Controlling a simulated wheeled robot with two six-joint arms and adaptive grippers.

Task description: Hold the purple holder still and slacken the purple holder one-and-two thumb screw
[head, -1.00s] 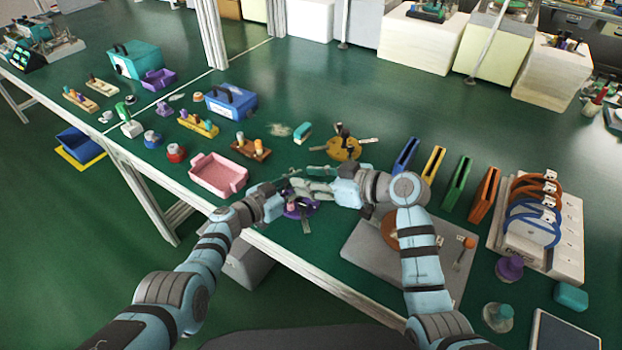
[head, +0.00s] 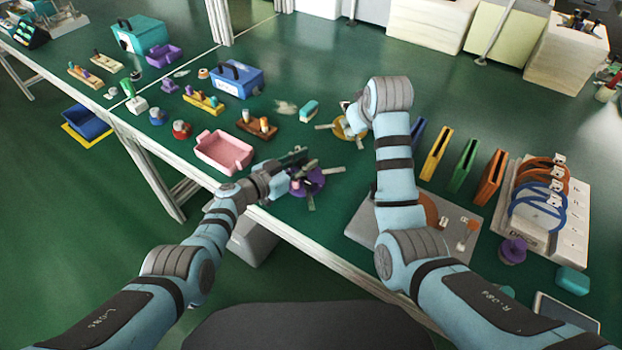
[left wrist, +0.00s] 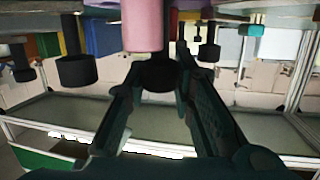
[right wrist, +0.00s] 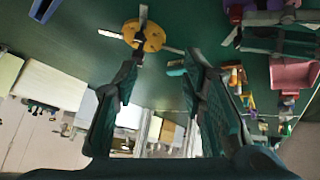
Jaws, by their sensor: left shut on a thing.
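The purple holder (head: 316,184) lies near the table's front edge in the head view, with flat metal arms sticking out. My left gripper (head: 292,172) is over it and covers much of it. In the left wrist view, my left gripper (left wrist: 158,88) has its fingers on either side of the dark end of a purple-pink post (left wrist: 143,25), which I take as part of the purple holder. The thumb screws are too small or hidden to tell apart. My right gripper (right wrist: 155,85) is open and empty in the right wrist view, apart from the purple holder.
A yellow holder (head: 350,128) with metal arms lies by my right gripper; it shows in the right wrist view (right wrist: 150,38). A pink tray (head: 222,152) stands to the left. A grey plate (head: 370,222) and several coloured upright pieces (head: 465,163) lie to the right.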

